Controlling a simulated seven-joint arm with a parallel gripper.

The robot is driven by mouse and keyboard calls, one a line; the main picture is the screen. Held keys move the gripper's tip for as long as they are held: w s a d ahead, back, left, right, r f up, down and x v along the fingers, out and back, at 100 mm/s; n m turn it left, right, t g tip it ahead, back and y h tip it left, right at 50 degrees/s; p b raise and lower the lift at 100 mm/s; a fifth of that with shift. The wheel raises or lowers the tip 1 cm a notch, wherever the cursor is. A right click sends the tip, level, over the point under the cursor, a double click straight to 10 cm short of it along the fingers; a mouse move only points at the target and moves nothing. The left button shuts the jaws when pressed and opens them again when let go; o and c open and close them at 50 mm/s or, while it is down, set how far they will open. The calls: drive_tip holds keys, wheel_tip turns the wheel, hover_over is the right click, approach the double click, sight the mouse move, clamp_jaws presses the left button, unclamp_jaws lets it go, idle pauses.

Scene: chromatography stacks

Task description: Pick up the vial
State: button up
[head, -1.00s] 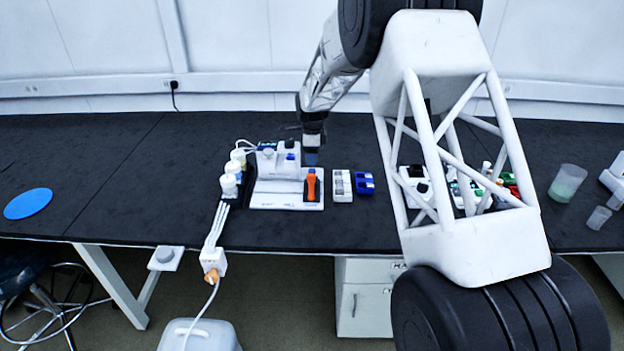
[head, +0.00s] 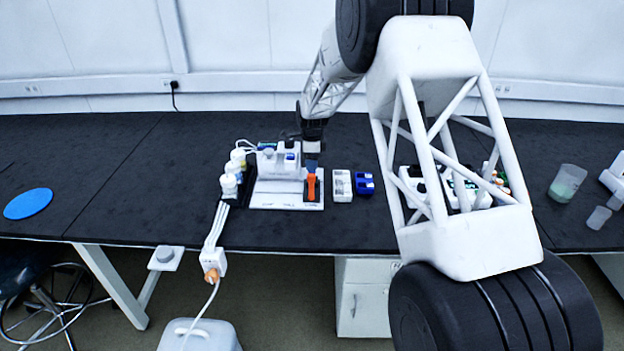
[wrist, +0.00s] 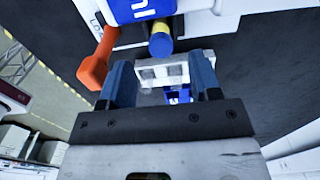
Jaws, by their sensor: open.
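My gripper (wrist: 161,82) is open, its two blue-grey fingers apart with nothing visibly clasped between them. In the head view my gripper (head: 312,164) is over the right part of the white instrument (head: 265,201), just above its orange lever (head: 311,187). In the wrist view a small cylinder with a yellow band and blue end (wrist: 160,44) is just beyond the fingertips, below a blue-and-white part. I cannot tell whether it is the vial. The orange lever (wrist: 97,62) is beside the left finger. No vial is clearly made out in the head view.
A white block (head: 341,187) and a blue block (head: 364,183) stand right of the instrument. White-capped bottles (head: 229,184) stand at its left. A beaker (head: 567,183) is far right. A blue disc (head: 28,204) lies on the otherwise clear left bench.

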drive_tip(key=shift+f, duration=0.1)
drive_tip(key=shift+f, duration=2.5)
drive_tip(key=c, duration=1)
